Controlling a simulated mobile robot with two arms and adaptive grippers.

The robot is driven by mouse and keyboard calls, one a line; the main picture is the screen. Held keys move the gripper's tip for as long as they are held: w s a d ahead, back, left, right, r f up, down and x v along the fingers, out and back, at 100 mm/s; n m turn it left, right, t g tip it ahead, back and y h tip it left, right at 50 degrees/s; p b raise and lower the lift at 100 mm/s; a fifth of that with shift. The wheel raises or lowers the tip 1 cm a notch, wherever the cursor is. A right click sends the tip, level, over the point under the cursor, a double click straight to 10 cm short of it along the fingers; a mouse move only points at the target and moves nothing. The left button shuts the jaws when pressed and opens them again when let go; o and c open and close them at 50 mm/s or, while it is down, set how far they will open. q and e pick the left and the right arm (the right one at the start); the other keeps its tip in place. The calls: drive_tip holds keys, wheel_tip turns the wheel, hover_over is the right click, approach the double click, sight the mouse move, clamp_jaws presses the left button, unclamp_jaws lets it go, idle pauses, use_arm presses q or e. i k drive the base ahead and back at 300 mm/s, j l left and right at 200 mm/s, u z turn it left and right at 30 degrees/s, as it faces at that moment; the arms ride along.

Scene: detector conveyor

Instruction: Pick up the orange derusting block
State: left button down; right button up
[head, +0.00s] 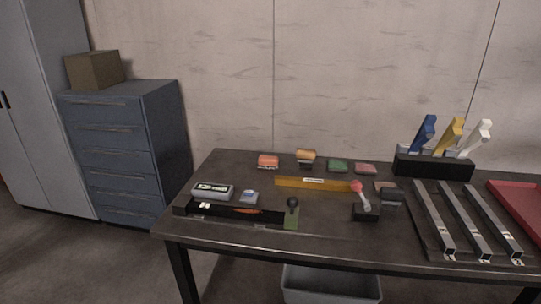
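Several small coloured blocks lie in a row near the back edge of the dark table (330,235). A red-orange block (268,161) is leftmost, and a yellow-orange block (306,156) is just right of it, on or against a grey piece. I cannot tell for sure which of these two is the orange derusting block. A green block (338,165) and a pinkish-red block (365,168) follow to the right. All lie apart from each other. Neither of my grippers is in view.
A yellow strip (315,184), a black bar (232,213) and small boxes lie in front of the blocks. A black holder (433,167) with coloured-handled tools, metal rails (434,222) and a red tray (520,205) are right. A grey bin (331,285) stands below.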

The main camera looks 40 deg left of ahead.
sight(265, 161)
drive_tip(key=u, duration=1.2)
